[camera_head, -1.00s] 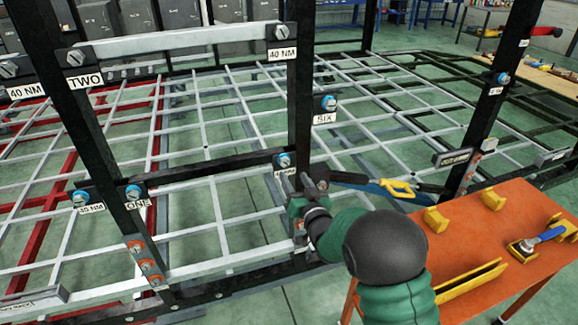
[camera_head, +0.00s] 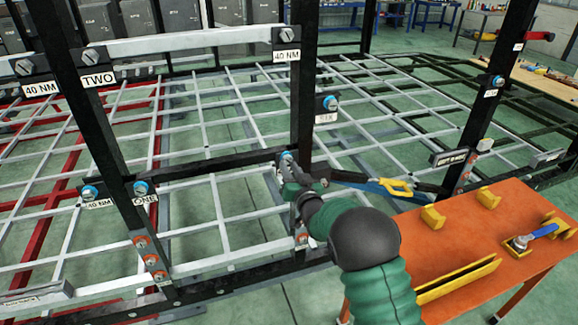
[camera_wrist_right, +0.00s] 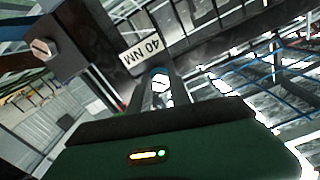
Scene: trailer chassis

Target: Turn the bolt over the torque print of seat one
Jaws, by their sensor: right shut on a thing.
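The bar beside the ONE sign (camera_head: 145,199) carries a blue-ringed bolt (camera_head: 140,188) next to that sign and another blue-ringed bolt (camera_head: 87,192) over a torque print (camera_head: 98,204) at far left. My right gripper (camera_head: 286,163) is at the bar's right end, shut on the bolt there. In the right wrist view that bolt head (camera_wrist_right: 160,82) sits between my fingers. A print reading 40 NM (camera_wrist_right: 142,48) shows above it, and an unringed bolt (camera_wrist_right: 43,48) at upper left. In the head view my gripper hides the area below the held bolt. My left gripper is not in view.
Dark upright posts (camera_head: 303,95) and the grid floor of the chassis (camera_head: 215,150) surround the arm. An orange table (camera_head: 470,235) with yellow holders and a blue-handled tool (camera_head: 540,235) stands at right. The SIX bolt (camera_head: 330,103) is above right of my gripper.

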